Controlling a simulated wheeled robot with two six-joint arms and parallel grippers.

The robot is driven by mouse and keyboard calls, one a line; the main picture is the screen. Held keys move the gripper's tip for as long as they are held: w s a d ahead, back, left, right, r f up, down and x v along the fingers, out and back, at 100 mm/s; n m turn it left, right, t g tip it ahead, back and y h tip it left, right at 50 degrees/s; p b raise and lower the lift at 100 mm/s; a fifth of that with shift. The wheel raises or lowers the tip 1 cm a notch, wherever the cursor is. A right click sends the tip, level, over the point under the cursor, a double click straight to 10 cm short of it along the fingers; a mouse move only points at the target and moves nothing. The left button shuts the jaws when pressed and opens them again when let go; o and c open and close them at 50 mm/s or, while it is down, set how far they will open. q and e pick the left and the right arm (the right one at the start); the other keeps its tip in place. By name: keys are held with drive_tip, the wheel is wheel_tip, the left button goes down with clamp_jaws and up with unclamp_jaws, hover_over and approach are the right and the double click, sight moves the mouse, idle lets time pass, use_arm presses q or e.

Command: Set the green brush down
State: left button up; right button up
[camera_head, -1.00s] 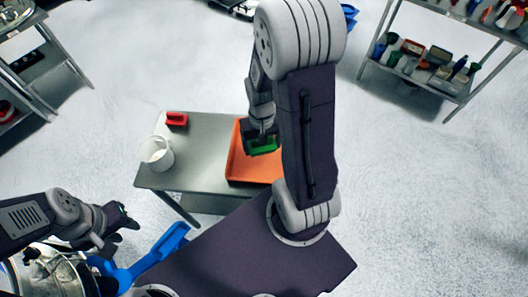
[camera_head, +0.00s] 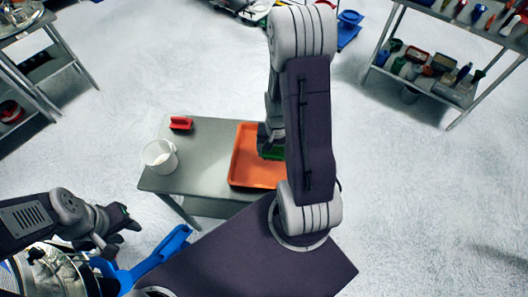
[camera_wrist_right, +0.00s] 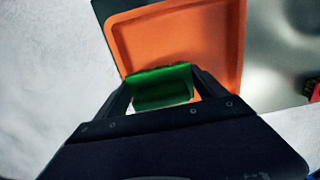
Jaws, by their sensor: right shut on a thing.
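The green brush (camera_head: 273,154) is held over the orange tray (camera_head: 238,172), partly hidden by my right arm in the head view. My right gripper (camera_head: 268,141) is shut on the brush. In the right wrist view, the brush (camera_wrist_right: 163,90) sits between the two fingers, with the tray (camera_wrist_right: 190,35) behind it. I cannot tell whether the brush touches the tray floor. My left gripper (camera_head: 122,226) is at the lower left, away from the tray; its finger opening is unclear.
A blue object (camera_head: 163,247) lies near my left gripper. Shelves stand at the upper left and upper right.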

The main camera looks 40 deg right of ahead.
sight(264, 153)
drive_tip(key=w+f, duration=0.2)
drive_tip(key=w, duration=0.1)
drive_tip(key=w+a+f, duration=0.1)
drive_tip(key=w, duration=0.1)
wheel_tip(264, 153, down, 4)
drive_tip(key=shift+a+r+p, duration=0.1)
drive_tip(key=shift+r+p, duration=0.15)
drive_tip(key=shift+p, duration=0.2)
drive_tip(key=shift+f, duration=0.35)
drive_tip(key=shift+f, duration=0.15)
drive_tip(key=o, duration=1.3)
drive_tip(key=shift+c, duration=0.2)
